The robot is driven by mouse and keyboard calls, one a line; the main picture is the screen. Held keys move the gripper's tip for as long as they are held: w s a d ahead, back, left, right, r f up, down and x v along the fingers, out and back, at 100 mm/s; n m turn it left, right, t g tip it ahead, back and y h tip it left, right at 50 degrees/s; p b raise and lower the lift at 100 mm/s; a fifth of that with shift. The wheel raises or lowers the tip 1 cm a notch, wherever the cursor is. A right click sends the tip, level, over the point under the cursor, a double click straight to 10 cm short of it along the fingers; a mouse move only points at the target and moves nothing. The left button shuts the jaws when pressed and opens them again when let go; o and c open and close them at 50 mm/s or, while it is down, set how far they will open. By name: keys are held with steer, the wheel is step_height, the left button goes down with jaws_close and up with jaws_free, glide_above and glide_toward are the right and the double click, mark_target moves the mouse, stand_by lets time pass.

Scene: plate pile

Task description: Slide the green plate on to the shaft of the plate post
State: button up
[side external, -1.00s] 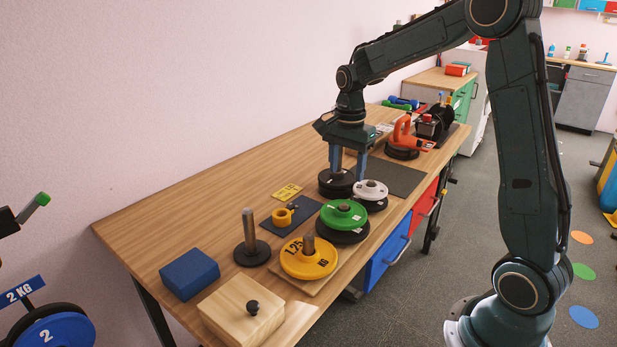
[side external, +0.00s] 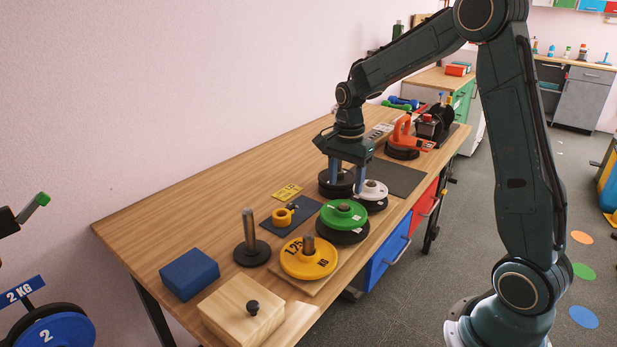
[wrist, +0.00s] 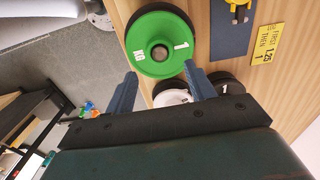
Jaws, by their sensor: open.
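The green plate (side external: 335,208), marked 1, lies flat on a larger black plate (side external: 344,236). In the wrist view the green plate (wrist: 142,43) shows its centre hole, ahead of the fingertips. My gripper (side external: 347,191) is open and empty, pointing down behind the green plate, near the white plate (side external: 373,187) and a black plate (side external: 331,184). In the wrist view my gripper (wrist: 162,82) has its fingers spread, with the white plate (wrist: 172,98) between them. A taller bare post (side external: 248,228) stands upright on a black base (side external: 251,255).
A yellow ring (side external: 282,217) sits on a dark mat (side external: 303,206). A yellow sign (side external: 286,192) lies behind it. A blue block (side external: 189,273) and a knobbed wooden box (side external: 240,310) stand at the near end. The table's left back is clear.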

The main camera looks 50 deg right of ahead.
mark_target(344, 200)
steer(key=shift+f, duration=3.25)
steer(key=shift+f, duration=0.1)
steer(key=shift+c, duration=0.2)
jaws_close()
